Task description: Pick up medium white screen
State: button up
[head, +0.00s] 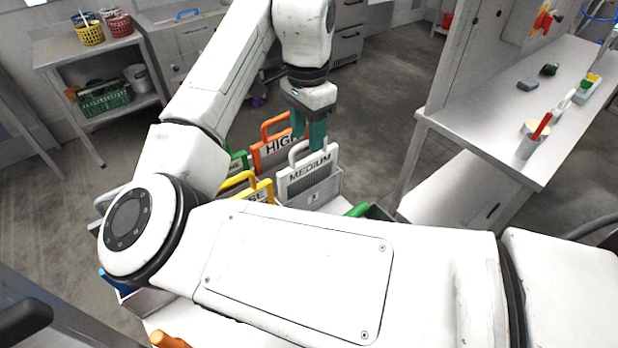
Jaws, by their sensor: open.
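The medium white screen (308,180) stands upright in a rack, with a white loop handle on top and the word MEDIUM on its face. My gripper (308,140) has teal fingers and is open. It hangs just above the screen, with its fingers around the level of the white handle. One finger overlaps the handle area in the picture, and I cannot tell whether it touches. The lower part of the screen sits down in the rack.
An orange screen (271,150) marked HIGH stands close behind to the left. A yellow-handled screen (262,189) is at the front left, partly hidden by my arm. A steel table (480,150) with tools stands at the right. A shelf (85,50) with baskets is at the far left.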

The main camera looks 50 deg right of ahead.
aim_at(309, 158)
jog(key=shift+s+a+f+p, duration=0.15)
jog(key=shift+f+p, duration=0.1)
jog(key=shift+f, duration=1.45)
jog(key=shift+s+a+f+p, duration=0.15)
jog(key=shift+f+p, duration=0.1)
jog(key=shift+f, duration=1.4)
jog(key=shift+d, duration=0.1)
jog(key=shift+c, duration=0.3)
grip_shut()
